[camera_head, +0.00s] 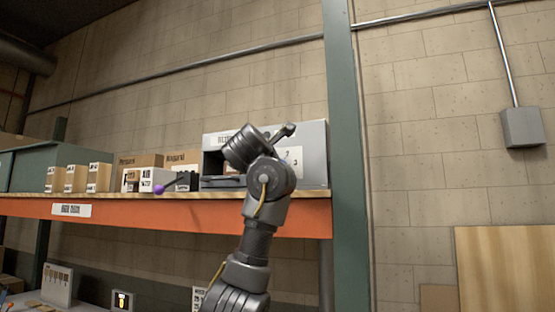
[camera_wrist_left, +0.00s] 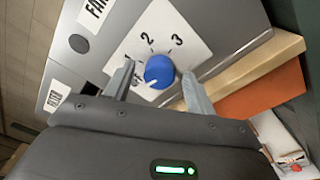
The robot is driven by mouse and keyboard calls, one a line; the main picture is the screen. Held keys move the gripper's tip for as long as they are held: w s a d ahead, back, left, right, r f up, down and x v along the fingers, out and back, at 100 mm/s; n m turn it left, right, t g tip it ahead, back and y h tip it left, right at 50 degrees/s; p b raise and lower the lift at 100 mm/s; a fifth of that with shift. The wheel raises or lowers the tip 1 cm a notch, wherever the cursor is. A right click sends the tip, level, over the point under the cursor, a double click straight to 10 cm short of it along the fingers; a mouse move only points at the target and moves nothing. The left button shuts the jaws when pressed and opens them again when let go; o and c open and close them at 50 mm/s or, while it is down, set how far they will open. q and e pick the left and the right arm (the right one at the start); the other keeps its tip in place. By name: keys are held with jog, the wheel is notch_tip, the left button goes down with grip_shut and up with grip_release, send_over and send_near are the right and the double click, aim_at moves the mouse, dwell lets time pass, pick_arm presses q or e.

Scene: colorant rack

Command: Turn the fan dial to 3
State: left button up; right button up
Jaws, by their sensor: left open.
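The fan dial (camera_wrist_left: 159,71) is a round blue knob on a white plate (camera_wrist_left: 190,47) marked 1, 2 and 3, in the left wrist view. A small pale mark on its lower left edge seems to face away from the 3. My left gripper (camera_wrist_left: 157,76) is open, with one finger on each side of the dial; I cannot tell whether they touch it. In the head view my left arm (camera_head: 262,185) rises in front of the grey fan box (camera_head: 313,145), hiding the dial. Part of the white plate (camera_head: 293,157) shows beside it. My right gripper is out of view.
The box stands on an orange-edged shelf (camera_head: 180,211). A green post (camera_head: 348,150) rises at its right. Cardboard boxes (camera_head: 182,160) and small labelled boxes (camera_head: 99,177) stand to its left. A purple ball (camera_head: 159,188) on a thin rod sticks out near the shelf edge.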

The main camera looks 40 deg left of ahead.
pick_arm(q)
jog(key=c, duration=1)
jog(key=shift+a+f+m+t+h+b, duration=0.2)
jog(key=shift+m+b, duration=1.5)
jog(key=shift+m, duration=3.45)
jog(key=shift+d+r+m+t+h+b, duration=0.2)
jog(key=shift+m+b, duration=1.45)
jog(key=shift+m, duration=3.55)
jog(key=shift+a+f+m+h+b, duration=0.25)
jog(key=shift+m+b, duration=1.45)
jog(key=shift+m, duration=3.45)
